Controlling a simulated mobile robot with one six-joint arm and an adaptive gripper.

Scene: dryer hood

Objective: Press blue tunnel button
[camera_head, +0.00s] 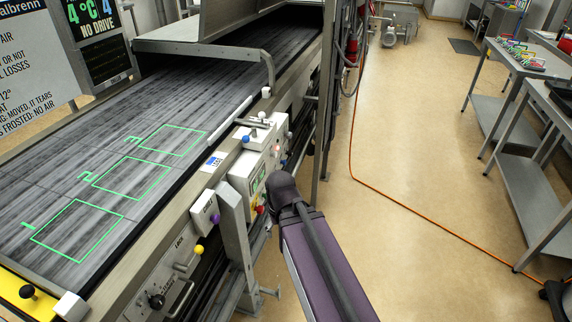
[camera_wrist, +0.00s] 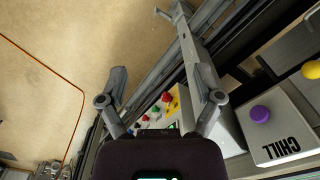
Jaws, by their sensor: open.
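A round blue button (camera_head: 246,139) shows in the head view on the pale control box (camera_head: 262,136) at the conveyor's near side. The small buttons show between and beyond the fingers, with no visible contact. In the head view my arm's dark end hides the gripper and part of the panel.
The conveyor belt (camera_head: 60,175) has green numbered outlines. A purple button (camera_wrist: 260,114) sits on the CHILL box (camera_wrist: 286,132), near a yellow knob (camera_wrist: 312,69). A grey post (camera_head: 236,240) stands close to my arm. An orange cable (camera_head: 400,208) crosses open floor.

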